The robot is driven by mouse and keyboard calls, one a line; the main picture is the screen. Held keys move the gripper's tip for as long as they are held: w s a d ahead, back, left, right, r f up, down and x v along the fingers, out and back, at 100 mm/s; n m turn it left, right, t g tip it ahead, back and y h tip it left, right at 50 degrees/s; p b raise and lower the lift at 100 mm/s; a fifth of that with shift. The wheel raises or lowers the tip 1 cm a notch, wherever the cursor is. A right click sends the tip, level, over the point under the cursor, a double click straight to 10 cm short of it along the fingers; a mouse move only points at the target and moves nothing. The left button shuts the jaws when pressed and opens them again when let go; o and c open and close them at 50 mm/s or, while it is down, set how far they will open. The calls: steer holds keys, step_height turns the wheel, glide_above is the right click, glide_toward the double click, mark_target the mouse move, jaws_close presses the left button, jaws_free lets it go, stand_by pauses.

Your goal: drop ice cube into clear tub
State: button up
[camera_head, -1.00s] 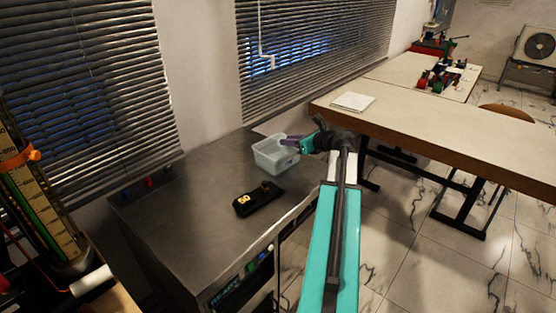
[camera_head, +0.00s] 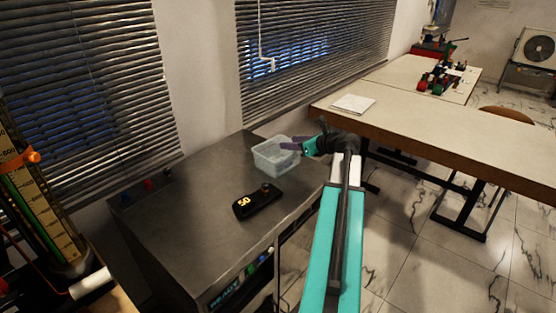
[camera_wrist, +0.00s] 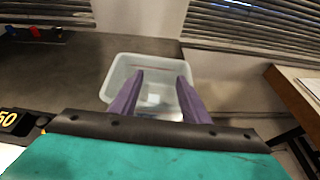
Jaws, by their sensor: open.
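The clear tub (camera_head: 274,160) is a translucent open box at the back right of the steel counter. In the wrist view the tub (camera_wrist: 118,72) lies beyond and below the fingers, with its opening facing up. My gripper (camera_head: 302,134) is at the tub's right side in the head view, its purple fingers spread. In the wrist view my gripper (camera_wrist: 160,78) is open over the tub, with nothing held between the fingertips. A small pale patch (camera_wrist: 154,99) shows inside the tub between the fingers; it may be the ice cube, but I cannot tell for sure.
A black box with a yellow display (camera_head: 257,202) sits on the steel counter (camera_head: 190,215) in front of the tub. A long table (camera_head: 450,125) with a white sheet (camera_head: 353,104) stands at right. Window blinds (camera_head: 310,60) rise behind.

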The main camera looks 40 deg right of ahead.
steer(key=b+v, duration=0.1)
steer(key=v, duration=1.1)
steer(key=shift+s, duration=0.2)
steer(key=shift+s, duration=0.1)
stand_by(0.4)
